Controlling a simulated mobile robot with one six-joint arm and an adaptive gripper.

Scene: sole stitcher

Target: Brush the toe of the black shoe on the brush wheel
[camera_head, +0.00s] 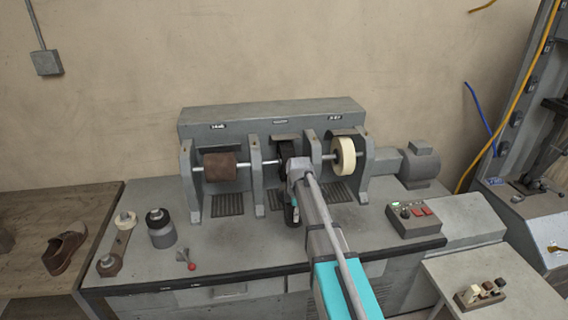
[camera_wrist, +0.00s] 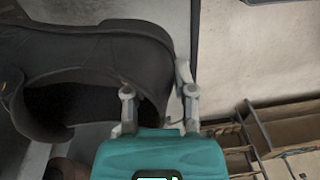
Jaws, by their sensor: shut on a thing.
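The black shoe (camera_wrist: 95,50) fills the upper left of the wrist view, its opening facing the camera. My gripper (camera_wrist: 157,90) is shut on the shoe's wall at the rim, one finger inside the opening and one outside. In the head view my gripper (camera_head: 298,174) is at the middle bay of the grey machine, and a dark part of the shoe (camera_head: 291,213) shows below it. The dark brush wheel (camera_head: 285,157) in that bay is mostly hidden behind my gripper. I cannot tell whether the toe touches the wheel.
A brown wheel (camera_head: 220,166) is left on the shaft and a cream wheel (camera_head: 345,156) right. A control box (camera_head: 415,215) stands right on the bench. A brown shoe (camera_head: 66,248) lies on the wooden table.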

